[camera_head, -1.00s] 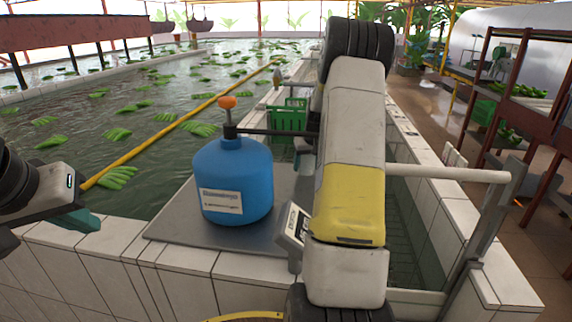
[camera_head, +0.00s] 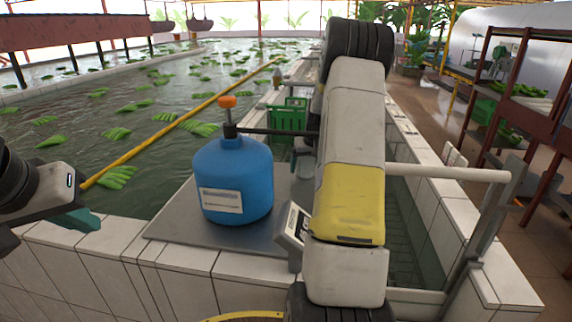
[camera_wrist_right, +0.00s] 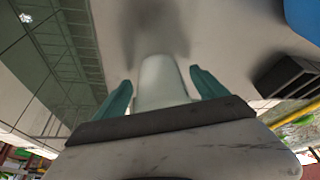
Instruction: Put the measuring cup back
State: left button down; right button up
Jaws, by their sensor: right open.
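The measuring cup (camera_wrist_right: 160,82) appears in the right wrist view as a pale, whitish cylinder standing on a grey metal surface. My right gripper (camera_wrist_right: 162,88) is open, with a teal finger on each side of the cup; a gap shows on both sides. In the head view my right arm hides this gripper; a small pale shape beside the arm may be the cup. My left gripper (camera_head: 80,220) is at the left edge, away from the cup, and its jaw opening is not clear.
A blue container (camera_head: 235,180) with an orange knob stands on the metal plate (camera_head: 180,225). A small display unit (camera_head: 295,224) sits by the plate's right side. A green crate (camera_head: 289,118) is behind. Tiled walls border the water tank with floating bananas.

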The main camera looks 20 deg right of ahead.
jog(key=v, duration=1.1)
jog(key=shift+r, duration=0.3)
jog(key=shift+s, duration=0.1)
